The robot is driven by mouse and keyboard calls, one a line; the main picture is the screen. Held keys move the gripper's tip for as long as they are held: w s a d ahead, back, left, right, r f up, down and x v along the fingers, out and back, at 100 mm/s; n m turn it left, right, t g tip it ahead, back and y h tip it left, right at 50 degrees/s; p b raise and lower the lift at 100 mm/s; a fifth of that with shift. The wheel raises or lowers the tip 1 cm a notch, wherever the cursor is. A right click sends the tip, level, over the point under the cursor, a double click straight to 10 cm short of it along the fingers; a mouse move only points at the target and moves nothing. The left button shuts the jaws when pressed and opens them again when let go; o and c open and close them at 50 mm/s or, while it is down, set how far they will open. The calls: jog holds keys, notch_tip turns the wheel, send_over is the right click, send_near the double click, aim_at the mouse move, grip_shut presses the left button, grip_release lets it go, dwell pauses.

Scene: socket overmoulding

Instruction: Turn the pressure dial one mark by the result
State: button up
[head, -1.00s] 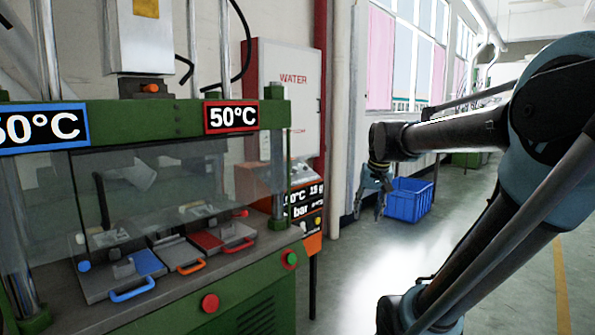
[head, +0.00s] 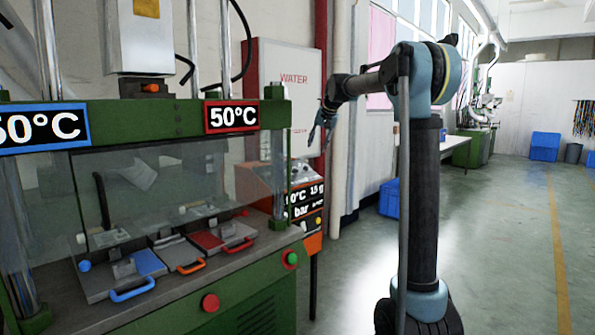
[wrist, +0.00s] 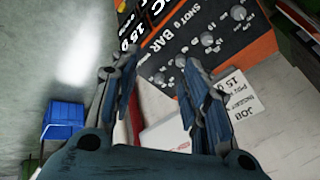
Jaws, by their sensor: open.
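The dark control panel (wrist: 190,30) with an orange border shows upside down in the wrist view. It carries several small grey knobs (wrist: 207,40) and print reading SHOT G and BAR; I cannot tell which knob is the pressure dial. In the head view the orange machine (head: 312,243) shows lit readouts with "15 g" and "bar", partly hidden by the green press. My gripper (head: 322,127) is raised in front of the white cabinet, above and right of that machine. In the wrist view my gripper (wrist: 150,68) is open and empty, its fingers apart from the panel.
A white job card (wrist: 237,90) lies beside the panel. The green press (head: 255,270) with a clear guard (head: 150,190) and coloured moulds stands at left. A white WATER cabinet (head: 290,90) stands behind. A blue crate (head: 389,198) is on the floor; floor at right is open.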

send_near(297, 169)
jog(key=x, duration=0.9)
jog(key=shift+w+a+r, duration=0.15)
jog(key=shift+a+r, duration=0.05)
jog(key=shift+a, duration=0.05)
jog(key=shift+c, duration=0.6)
jog(key=c, duration=0.9)
jog(key=shift+d, duration=0.15)
grip_shut()
